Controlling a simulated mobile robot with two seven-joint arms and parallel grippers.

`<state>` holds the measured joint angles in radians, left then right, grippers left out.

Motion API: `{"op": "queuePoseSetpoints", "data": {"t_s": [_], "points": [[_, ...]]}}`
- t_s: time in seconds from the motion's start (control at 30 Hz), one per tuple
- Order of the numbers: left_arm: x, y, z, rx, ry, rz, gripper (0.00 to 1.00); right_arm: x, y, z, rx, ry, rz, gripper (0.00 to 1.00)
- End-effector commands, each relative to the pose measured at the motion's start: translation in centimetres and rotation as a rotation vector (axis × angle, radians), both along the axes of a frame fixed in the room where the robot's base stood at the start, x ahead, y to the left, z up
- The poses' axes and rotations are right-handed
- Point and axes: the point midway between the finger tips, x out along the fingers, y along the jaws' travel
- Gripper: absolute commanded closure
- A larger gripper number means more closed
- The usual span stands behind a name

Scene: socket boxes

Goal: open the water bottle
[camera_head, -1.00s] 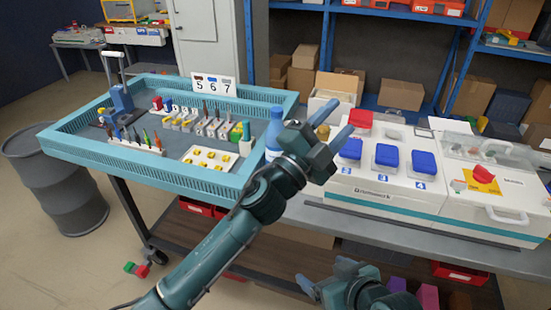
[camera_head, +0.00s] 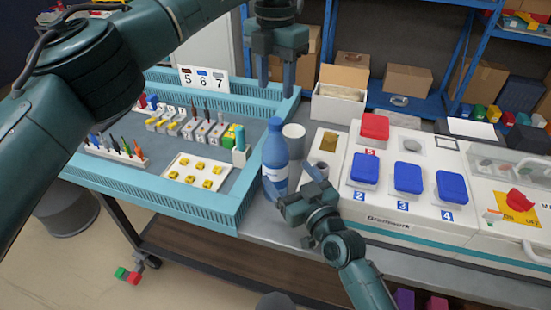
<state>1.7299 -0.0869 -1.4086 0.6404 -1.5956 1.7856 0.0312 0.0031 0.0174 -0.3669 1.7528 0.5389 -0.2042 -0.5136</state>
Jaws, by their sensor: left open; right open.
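A blue water bottle (camera_head: 275,158) stands upright on the grey bench, just right of the teal tray, with its blue cap (camera_head: 275,124) at the top. My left gripper (camera_head: 276,88) is open and empty, pointing down above the bottle, with its fingertips higher in the picture than the cap. My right gripper (camera_head: 298,186) is open beside the bottle's lower right side. Whether its fingers touch the bottle or reach around it, I cannot tell.
A white cup (camera_head: 293,140) stands close behind the bottle. The teal-rimmed tray (camera_head: 240,205) with small parts lies to the left. A white box with blue lids (camera_head: 408,178) and a red lid (camera_head: 375,127) stands to the right. Cardboard boxes (camera_head: 345,78) are behind.

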Motion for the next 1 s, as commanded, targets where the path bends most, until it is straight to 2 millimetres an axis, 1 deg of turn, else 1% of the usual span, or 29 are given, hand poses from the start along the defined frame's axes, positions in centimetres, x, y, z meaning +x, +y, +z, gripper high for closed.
{"op": "queuePoseSetpoints", "data": {"t_s": [0.17,0.3,0.5,0.67,0.9,1.0], "points": [[0.0,0.1,0.0,0.003,0.0,0.001,0.54,1.7,0.8,0.1,0.002,0.0,0.0,0.19],[0.0,0.0,0.0,0.001,0.002,0.0,0.54,3.7,1.8,0.1,0.001,0.0,0.0,0.19],[0.0,0.0,0.0,0.0,0.001,0.0,0.54,5.8,2.9,0.0,0.0,0.0,0.0,0.19],[0.0,0.0,0.0,0.0,0.001,-0.001,0.54,6.5,3.3,0.0,0.0,0.001,0.0,0.19],[0.0,0.0,0.0,-0.001,0.002,-0.001,0.54,6.6,3.3,0.0,0.0,0.001,0.0,0.19],[0.0,0.0,0.0,-0.001,0.002,-0.001,0.54,6.5,3.3,0.0,0.0,0.001,0.0,0.26]]}}
